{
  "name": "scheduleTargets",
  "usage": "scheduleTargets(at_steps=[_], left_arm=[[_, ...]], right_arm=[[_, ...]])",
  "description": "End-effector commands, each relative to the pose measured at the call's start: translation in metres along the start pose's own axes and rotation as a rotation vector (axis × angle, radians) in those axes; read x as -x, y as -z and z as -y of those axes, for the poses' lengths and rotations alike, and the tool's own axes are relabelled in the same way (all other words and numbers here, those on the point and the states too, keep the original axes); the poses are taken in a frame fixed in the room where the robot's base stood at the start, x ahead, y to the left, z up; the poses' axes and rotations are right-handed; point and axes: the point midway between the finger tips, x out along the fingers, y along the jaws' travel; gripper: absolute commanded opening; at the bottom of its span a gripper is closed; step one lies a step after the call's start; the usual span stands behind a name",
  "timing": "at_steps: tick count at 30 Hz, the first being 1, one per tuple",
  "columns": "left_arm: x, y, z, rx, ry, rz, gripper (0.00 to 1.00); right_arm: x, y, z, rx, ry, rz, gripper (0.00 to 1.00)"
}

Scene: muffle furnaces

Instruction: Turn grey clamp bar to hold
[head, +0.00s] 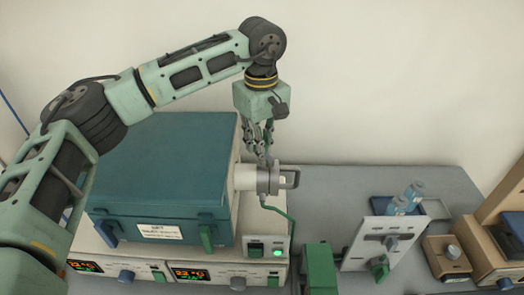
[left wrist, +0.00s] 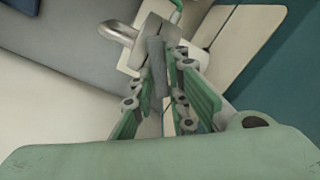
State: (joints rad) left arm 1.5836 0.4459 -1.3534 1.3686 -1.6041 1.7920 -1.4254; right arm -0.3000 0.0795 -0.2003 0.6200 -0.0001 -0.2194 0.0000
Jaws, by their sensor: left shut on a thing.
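The grey clamp bar (left wrist: 156,66) is a narrow upright piece between the fingers of my left gripper (left wrist: 160,85) in the left wrist view. In the head view my left gripper (head: 263,150) points down over the right end of the teal furnace, shut on the bar. The fingers hide much of the bar there. Just below are a grey clamp ring (head: 268,181) around a white cylinder (head: 246,177) and a rounded metal handle (head: 290,178). The handle also shows in the left wrist view (left wrist: 116,33). My right gripper is not in view.
The teal furnace (head: 165,170) sits on a pale base with lit red displays (head: 190,274). A green cable (head: 279,207) runs down beside a green-lit box (head: 265,250). To the right stand a grey panel (head: 372,238), blue-tinted vials (head: 405,200) and a beige box (head: 447,258).

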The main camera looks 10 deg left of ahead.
Motion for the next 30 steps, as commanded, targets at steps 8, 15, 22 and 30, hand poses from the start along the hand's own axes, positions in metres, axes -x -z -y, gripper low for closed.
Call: scheduleTargets(at_steps=[8, 15, 22, 30], left_arm=[[-0.001, 0.000, 0.001, 0.264, -0.004, -0.001, 0.00], [0.000, -0.001, 0.003, 0.491, -0.004, -0.001, 0.00], [0.000, -0.001, 0.004, 0.696, -0.006, -0.001, 0.00], [0.002, -0.002, 0.005, 0.876, -0.006, -0.002, 0.00]], right_arm=[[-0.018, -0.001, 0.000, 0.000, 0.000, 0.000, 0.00], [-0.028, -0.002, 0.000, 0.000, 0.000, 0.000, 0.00], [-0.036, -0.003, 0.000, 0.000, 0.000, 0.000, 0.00], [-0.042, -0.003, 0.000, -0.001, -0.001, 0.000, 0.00]])
